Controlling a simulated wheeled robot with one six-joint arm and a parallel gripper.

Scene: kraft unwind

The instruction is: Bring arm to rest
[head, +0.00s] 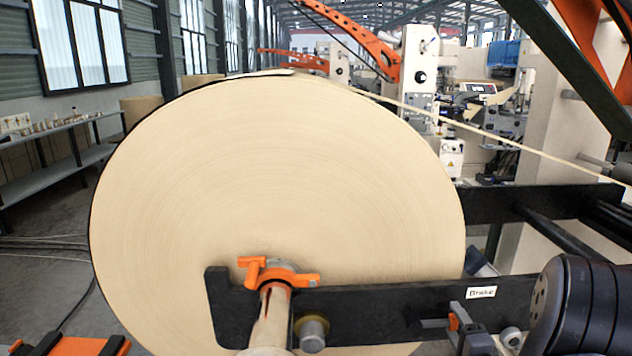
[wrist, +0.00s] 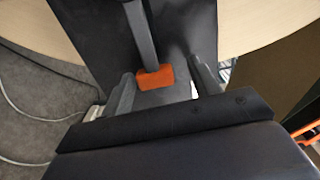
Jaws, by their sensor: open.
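My gripper (wrist: 161,70) is open in the wrist view, with one grey finger on each side of an orange-tipped grey lever. The orange tip (wrist: 154,77) lies between the fingers with space on both sides; whether anything touches it I cannot tell. In the head view, the orange tip (head: 454,320) shows low on the right, below the label "Brake" (head: 481,293) on a black beam (head: 390,312). My dark rounded arm link stands at the lower right of that view.
A large kraft paper roll (head: 270,190) fills the middle, with an orange clamp (head: 277,273) on its shaft. A web strip (head: 480,130) runs from its top toward the right. A shelf (head: 50,165) stands left. Cables (wrist: 30,130) lie on the floor.

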